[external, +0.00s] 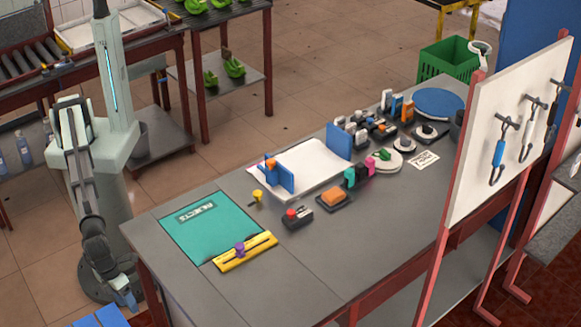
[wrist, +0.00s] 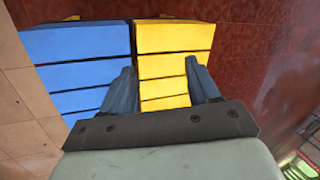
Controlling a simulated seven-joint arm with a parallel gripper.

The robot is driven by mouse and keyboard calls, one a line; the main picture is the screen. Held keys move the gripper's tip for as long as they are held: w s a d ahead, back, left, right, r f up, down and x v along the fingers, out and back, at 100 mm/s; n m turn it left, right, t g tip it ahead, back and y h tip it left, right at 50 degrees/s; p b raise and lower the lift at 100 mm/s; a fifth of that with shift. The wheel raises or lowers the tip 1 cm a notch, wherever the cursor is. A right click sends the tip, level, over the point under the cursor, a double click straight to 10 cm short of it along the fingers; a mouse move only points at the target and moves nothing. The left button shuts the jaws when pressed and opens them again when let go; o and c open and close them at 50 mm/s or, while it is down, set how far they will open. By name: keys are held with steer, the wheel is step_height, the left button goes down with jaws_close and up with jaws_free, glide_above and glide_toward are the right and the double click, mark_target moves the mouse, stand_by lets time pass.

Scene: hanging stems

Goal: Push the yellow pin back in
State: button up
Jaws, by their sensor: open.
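A small yellow pin (external: 257,196) with a wider head stands on the grey workbench, between the teal mat and the white board. I cannot tell how deep it sits. It is not in the wrist view. My gripper (external: 130,303) hangs low beside the bench's near left corner, well away from the pin. In the wrist view my gripper (wrist: 162,78) is open, with nothing between its two fingers. Blue slatted crates (wrist: 78,70) and yellow slatted crates (wrist: 170,67) show beyond the fingers.
The bench holds a teal mat (external: 195,232), a yellow bar (external: 232,257) with a purple knob (external: 240,249), a white board (external: 310,165) with a blue block (external: 285,177), and a red-buttoned box (external: 298,219). A white panel (external: 500,130) with hanging hooks stands right.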

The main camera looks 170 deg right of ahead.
steer(key=a+r, duration=0.6)
steer(key=r, duration=0.1)
steer(key=shift+n+g, duration=0.4)
steer(key=shift+n, duration=0.5)
steer(key=s+a+r, duration=0.1)
steer(key=s+a, duration=0.3)
steer(key=s+a+r, duration=0.1)
steer(key=s+a, duration=0.3)
steer(key=s+a+r, duration=0.2)
steer(key=s+a, duration=0.2)
steer(key=shift+r, duration=0.1)
steer(key=s+a+r+n+h, duration=0.1)
steer(key=s+a+r, duration=0.1)
steer(key=s+a, duration=0.45)
steer(key=s+a+r+n, duration=0.1)
steer(key=s+a+r, duration=0.2)
steer(key=s, duration=0.6)
step_height(320, 180, up, 5)
steer(key=n+g+h, duration=0.1)
steer(key=n+h, duration=0.1)
steer(key=n, duration=0.1)
glide_above(258, 193)
step_height(258, 193, down, 14)
steer(key=shift+s+r, duration=0.1)
steer(key=shift+r, duration=0.15)
jaws_close()
